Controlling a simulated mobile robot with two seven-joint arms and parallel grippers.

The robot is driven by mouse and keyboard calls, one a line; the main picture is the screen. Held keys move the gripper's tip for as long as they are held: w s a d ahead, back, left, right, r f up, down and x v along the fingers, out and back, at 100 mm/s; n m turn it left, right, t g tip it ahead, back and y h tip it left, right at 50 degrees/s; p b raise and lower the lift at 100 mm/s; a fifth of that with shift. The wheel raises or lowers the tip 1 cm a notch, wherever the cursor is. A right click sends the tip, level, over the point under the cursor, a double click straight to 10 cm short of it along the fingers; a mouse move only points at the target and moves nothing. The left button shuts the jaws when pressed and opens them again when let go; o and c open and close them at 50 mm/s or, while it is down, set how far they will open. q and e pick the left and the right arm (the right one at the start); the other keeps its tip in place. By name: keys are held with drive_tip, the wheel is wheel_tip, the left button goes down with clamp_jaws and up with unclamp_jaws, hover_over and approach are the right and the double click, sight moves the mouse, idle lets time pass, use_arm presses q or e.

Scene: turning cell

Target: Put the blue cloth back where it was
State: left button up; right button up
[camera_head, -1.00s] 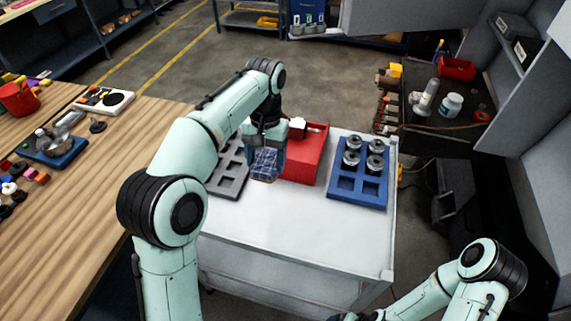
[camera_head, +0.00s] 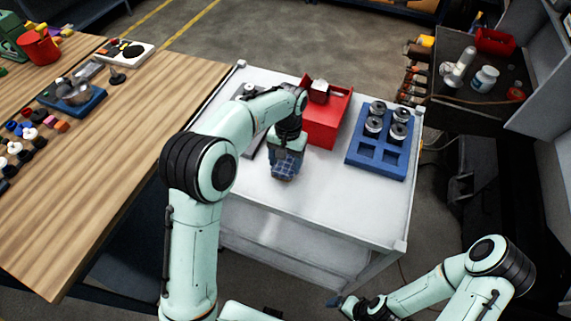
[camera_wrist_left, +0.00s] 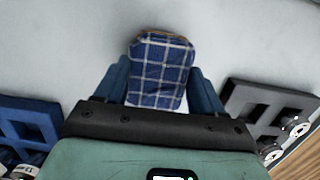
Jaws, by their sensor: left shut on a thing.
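The blue checked cloth (camera_head: 285,168) is a small folded bundle with white lines. My left gripper (camera_head: 286,160) is shut on it, over the white cart top in front of the red box. In the left wrist view the cloth (camera_wrist_left: 160,72) sits between the two blue fingers of the left gripper (camera_wrist_left: 160,88). Whether the cloth touches the cart top cannot be told. My right gripper (camera_head: 355,308) is low at the bottom of the head view, away from the cart; its fingers are too unclear to read.
The white cart (camera_head: 330,205) has free room at its front. On it are a red box (camera_head: 322,132), a blue tray (camera_head: 395,165) with several metal parts, and a grey tray (camera_wrist_left: 240,100), partly behind my left arm. A wooden table (camera_head: 110,165) stands left.

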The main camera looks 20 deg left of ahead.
use_arm(q)
drive_tip(key=shift+f, duration=0.85)
drive_tip(key=shift+f, duration=0.15)
drive_tip(key=o, duration=1.6)
